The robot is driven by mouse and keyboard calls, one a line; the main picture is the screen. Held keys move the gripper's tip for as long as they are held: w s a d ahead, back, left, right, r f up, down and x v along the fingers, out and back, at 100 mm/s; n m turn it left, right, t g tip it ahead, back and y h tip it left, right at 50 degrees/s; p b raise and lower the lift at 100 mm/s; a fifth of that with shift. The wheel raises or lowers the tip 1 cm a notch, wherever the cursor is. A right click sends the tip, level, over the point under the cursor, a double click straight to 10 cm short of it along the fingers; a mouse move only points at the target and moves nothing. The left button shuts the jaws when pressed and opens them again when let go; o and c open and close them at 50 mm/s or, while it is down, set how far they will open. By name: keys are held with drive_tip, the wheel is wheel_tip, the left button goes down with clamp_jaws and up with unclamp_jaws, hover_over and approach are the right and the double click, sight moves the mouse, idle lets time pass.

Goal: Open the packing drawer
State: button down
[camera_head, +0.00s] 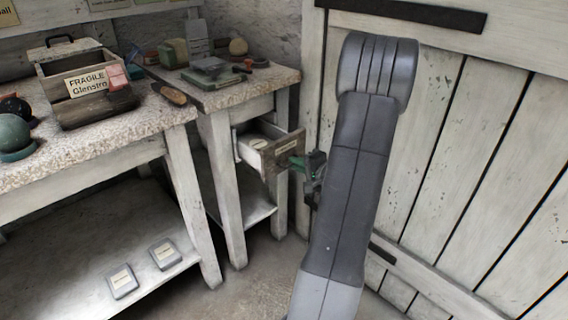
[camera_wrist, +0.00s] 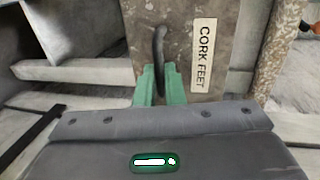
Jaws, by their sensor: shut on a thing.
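The drawer (camera_head: 268,150) under the small right-hand bench is pulled part way out, and pale round things show inside it. Its dark front bears a label (camera_wrist: 203,54) that reads "CORK FEET" in the wrist view. My gripper (camera_wrist: 160,76) has its green fingers on either side of the dark upright handle (camera_wrist: 159,45) and is shut on it. In the head view my gripper (camera_head: 308,165) is at the drawer front's right side. The fingertips there are small and partly hidden by my arm.
The small bench top (camera_head: 225,98) carries a scale-like device, a pale ball and small items. The larger bench at left holds a "FRAGILE" wooden box (camera_head: 88,90) and a dark green sphere (camera_head: 12,132). A plank door (camera_head: 450,150) stands close at right.

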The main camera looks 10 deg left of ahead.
drive_tip(key=shift+f+b+v, duration=0.25)
drive_tip(key=shift+b+v, duration=0.05)
drive_tip(key=shift+v, duration=0.75)
drive_tip(key=shift+f+b+v, duration=0.2)
drive_tip(key=shift+b+v, duration=0.05)
drive_tip(key=shift+v, duration=0.8)
drive_tip(key=shift+s, duration=0.1)
drive_tip(key=c, duration=1.5)
unclamp_jaws()
drive_tip(key=shift+c, duration=0.2)
drive_tip(key=shift+d, duration=0.1)
drive_tip(key=p+v, duration=0.2)
drive_tip(key=v, duration=1.1)
drive_tip(key=shift+s+d+p, duration=0.25)
drive_tip(key=shift+s+p, duration=0.05)
drive_tip(key=shift+p, duration=0.1)
drive_tip(key=b+x, duration=0.2)
drive_tip(key=x, duration=1.2)
drive_tip(key=shift+w+b, duration=0.15)
drive_tip(key=shift+b, duration=0.2)
